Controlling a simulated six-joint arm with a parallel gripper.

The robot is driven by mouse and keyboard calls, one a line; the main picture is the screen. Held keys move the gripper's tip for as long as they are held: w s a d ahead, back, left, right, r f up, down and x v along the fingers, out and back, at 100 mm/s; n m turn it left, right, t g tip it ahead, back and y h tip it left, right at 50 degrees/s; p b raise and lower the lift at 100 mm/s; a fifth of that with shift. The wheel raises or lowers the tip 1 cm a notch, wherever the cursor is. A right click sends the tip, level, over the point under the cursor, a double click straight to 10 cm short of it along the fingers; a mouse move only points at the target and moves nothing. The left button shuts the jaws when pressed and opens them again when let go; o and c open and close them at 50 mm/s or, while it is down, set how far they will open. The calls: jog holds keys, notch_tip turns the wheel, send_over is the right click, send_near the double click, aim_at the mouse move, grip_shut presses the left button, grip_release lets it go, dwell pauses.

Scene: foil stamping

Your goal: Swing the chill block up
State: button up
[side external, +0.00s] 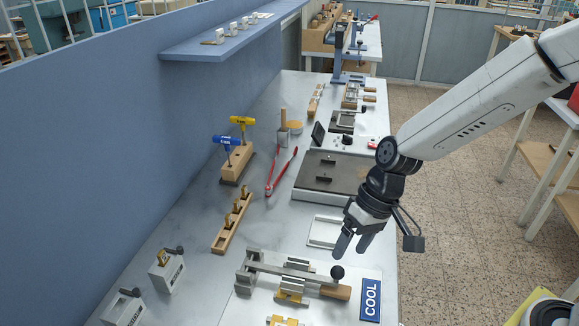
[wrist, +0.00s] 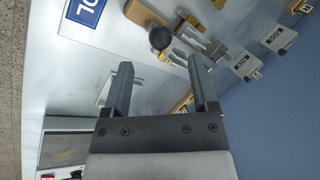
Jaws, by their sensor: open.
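The chill block's grey metal arm (side external: 290,270) lies about level across the cooling station, from a grey upright (side external: 252,262) at the left to a black ball knob (side external: 337,272) at the right. A wooden handle (side external: 335,291) sticks out beneath the knob end, with brass-coloured parts (side external: 290,296) under the arm. My gripper (side external: 352,246) is open and empty, above and slightly right of the knob, apart from it. In the wrist view my open gripper (wrist: 160,66) has the knob (wrist: 160,38) beyond and between its fingertips. The wooden handle (wrist: 145,13) shows behind it.
A blue COOL sign (side external: 370,299) lies right of the station. A wooden rack with brass pieces (side external: 231,223) and grey blocks (side external: 166,271) stand to the left. A dark plate (side external: 330,172), red tongs (side external: 280,172) and a yellow-handled tool (side external: 242,121) are farther back.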

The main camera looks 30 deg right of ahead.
aim_at(341, 268)
jog(key=shift+x, duration=3.4)
jog(key=shift+d, duration=0.1)
grip_shut()
